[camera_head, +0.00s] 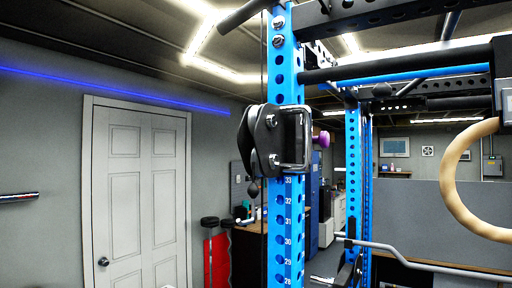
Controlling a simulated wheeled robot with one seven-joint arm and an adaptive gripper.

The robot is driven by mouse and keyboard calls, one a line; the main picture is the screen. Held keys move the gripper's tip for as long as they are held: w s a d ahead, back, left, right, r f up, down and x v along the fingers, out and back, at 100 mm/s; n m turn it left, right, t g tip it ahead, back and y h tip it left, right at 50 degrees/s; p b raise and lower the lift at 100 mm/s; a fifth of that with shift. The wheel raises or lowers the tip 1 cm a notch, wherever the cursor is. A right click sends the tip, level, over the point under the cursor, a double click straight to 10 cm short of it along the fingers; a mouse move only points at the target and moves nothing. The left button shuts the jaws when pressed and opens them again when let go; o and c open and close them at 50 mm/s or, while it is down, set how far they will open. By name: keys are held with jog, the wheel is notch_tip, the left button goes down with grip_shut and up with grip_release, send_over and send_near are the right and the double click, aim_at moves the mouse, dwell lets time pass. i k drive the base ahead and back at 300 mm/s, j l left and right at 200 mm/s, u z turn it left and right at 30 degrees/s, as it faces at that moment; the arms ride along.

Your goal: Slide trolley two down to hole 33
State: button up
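A black trolley (291,138) with a pulley wheel on its left side is around the near blue upright (284,222). A purple knob (321,139) sticks out on its right side. White numbers run down the upright below it: 33 (288,180) shows just under the trolley's lower edge, then 32, 31, 30, 29 and 28. The trolley covers the holes just above 33. A cable with a dark ball (254,189) hangs below the pulley. My gripper is not in view.
A wooden gym ring (450,178) hangs at the right. A dark bar (400,68) runs right from the upright above the trolley. A second blue upright (356,170) and a grey bar (430,264) stand behind. A white door (140,195) is at the left.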

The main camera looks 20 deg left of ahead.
aim_at(273, 141)
jog(key=u, duration=0.95)
